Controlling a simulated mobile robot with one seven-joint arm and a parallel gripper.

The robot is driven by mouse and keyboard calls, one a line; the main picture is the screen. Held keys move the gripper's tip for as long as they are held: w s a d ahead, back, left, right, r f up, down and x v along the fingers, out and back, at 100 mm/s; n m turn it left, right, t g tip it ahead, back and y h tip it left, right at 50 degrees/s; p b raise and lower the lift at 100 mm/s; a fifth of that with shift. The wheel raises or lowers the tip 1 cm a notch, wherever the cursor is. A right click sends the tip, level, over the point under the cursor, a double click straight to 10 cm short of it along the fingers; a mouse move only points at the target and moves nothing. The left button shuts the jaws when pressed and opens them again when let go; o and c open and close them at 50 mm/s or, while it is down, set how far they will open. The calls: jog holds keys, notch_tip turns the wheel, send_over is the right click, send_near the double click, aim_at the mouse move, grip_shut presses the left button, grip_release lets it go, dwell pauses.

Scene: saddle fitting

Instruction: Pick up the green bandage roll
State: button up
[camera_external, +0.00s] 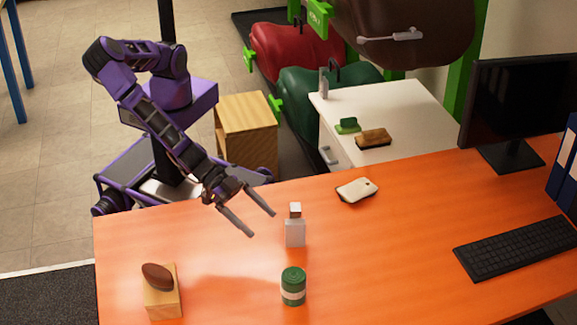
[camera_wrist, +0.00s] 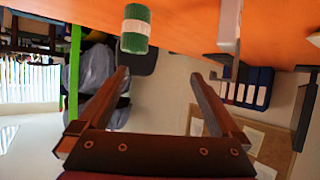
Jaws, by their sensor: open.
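The green bandage roll (camera_external: 293,286) stands upright on the orange table, with a white band around it. It also shows in the wrist view (camera_wrist: 136,28) at the top, beyond my fingers and left of the middle. My gripper (camera_external: 263,223) is open and empty above the table's far edge, up and left of the roll and apart from it. In the wrist view my gripper's two fingers (camera_wrist: 165,75) are spread with nothing between them.
A white bottle (camera_external: 295,233) stands just behind the roll. A brown oval object on a wooden block (camera_external: 163,296) is to the left. A white device (camera_external: 357,190), keyboard (camera_external: 520,247) and monitor (camera_external: 521,105) are to the right. The orange table (camera_external: 400,285) is clear right of the roll.

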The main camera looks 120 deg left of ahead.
jog(key=d+m+h, duration=0.1)
jog(key=d, duration=0.2)
send_near(303, 288)
jog(key=w, duration=0.2)
jog(key=shift+s+f+x, duration=0.1)
jog(key=shift+f+x, duration=0.05)
jog(key=shift+x, duration=0.7)
jog(key=shift+s+f+x, duration=0.1)
jog(key=shift+f+x, duration=0.1)
jog(key=shift+x, duration=0.65)
jog(key=shift+s+f+x, duration=0.1)
jog(key=shift+f+x, duration=0.05)
jog(key=shift+x, duration=0.75)
jog(key=c, duration=1.3)
